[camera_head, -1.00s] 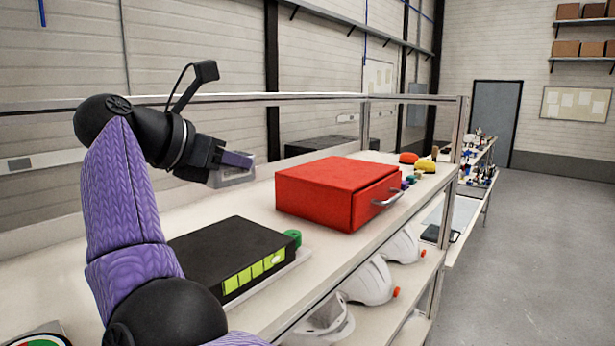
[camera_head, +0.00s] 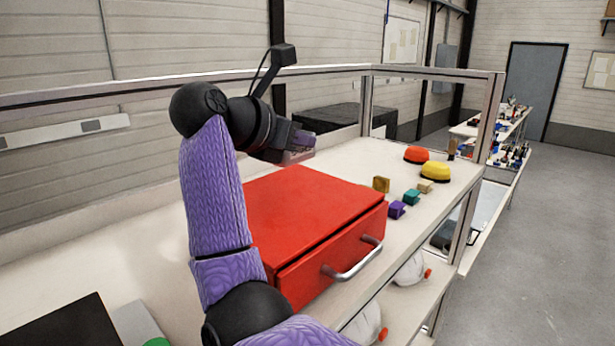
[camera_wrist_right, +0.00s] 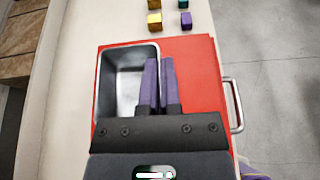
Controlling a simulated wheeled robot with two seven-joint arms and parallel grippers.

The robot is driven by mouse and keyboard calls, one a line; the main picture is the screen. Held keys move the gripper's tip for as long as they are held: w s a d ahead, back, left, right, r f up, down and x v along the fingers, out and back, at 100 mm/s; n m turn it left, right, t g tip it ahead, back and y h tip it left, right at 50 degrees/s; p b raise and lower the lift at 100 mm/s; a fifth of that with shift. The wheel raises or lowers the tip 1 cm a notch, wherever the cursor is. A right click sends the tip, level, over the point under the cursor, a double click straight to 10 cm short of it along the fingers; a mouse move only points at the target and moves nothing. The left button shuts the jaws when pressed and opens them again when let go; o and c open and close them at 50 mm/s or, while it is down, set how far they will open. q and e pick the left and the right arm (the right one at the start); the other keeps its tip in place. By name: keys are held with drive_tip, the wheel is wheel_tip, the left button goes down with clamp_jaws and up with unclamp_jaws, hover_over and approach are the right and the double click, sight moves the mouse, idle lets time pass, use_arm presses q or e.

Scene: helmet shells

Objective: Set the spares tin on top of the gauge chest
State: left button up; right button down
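The spares tin (camera_wrist_right: 123,85) is an open, empty-looking grey metal box. In the head view the tin (camera_head: 298,157) shows small at the far edge of the gauge chest. The gauge chest (camera_head: 315,205) is a red box with a silver handle on its front. My right gripper (camera_wrist_right: 159,65) has its purple fingers close together on the tin's right wall, one inside and one outside. In the head view my right gripper (camera_head: 302,143) is over the chest's far side. I cannot tell whether the tin touches the chest top. My left gripper is out of view.
Small blocks, yellow (camera_head: 381,184), purple (camera_head: 397,209) and teal (camera_head: 412,196), lie right of the chest. Red (camera_head: 416,154) and yellow (camera_head: 436,171) domed pieces lie beyond. A dark case (camera_head: 62,328) is at lower left. A metal rail (camera_head: 180,88) runs behind the bench.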

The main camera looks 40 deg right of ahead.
sight(301, 205)
drive_tip(key=f, duration=0.1)
drive_tip(key=a+f, duration=0.1)
drive_tip(key=f+p, duration=0.1)
drive_tip(key=shift+s+a, duration=0.15)
drive_tip(key=shift+s, duration=0.15)
drive_tip(key=f, duration=0.1)
drive_tip(key=f+p, duration=0.1)
drive_tip(key=f, duration=0.1)
drive_tip(key=shift+d+f, duration=0.15)
drive_tip(key=shift+d, duration=0.25)
drive_tip(key=shift+d+f, duration=0.1)
drive_tip(key=shift+f, duration=0.2)
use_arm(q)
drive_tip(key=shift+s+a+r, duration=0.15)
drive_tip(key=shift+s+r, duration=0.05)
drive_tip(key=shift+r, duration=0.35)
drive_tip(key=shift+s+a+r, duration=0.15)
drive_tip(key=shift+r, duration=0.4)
use_arm(e)
drive_tip(key=shift+a, duration=0.2)
drive_tip(key=shift+f, duration=0.1)
drive_tip(key=c, duration=0.8)
unclamp_jaws()
drive_tip(key=shift+w+d, duration=0.1)
drive_tip(key=shift+d, duration=0.05)
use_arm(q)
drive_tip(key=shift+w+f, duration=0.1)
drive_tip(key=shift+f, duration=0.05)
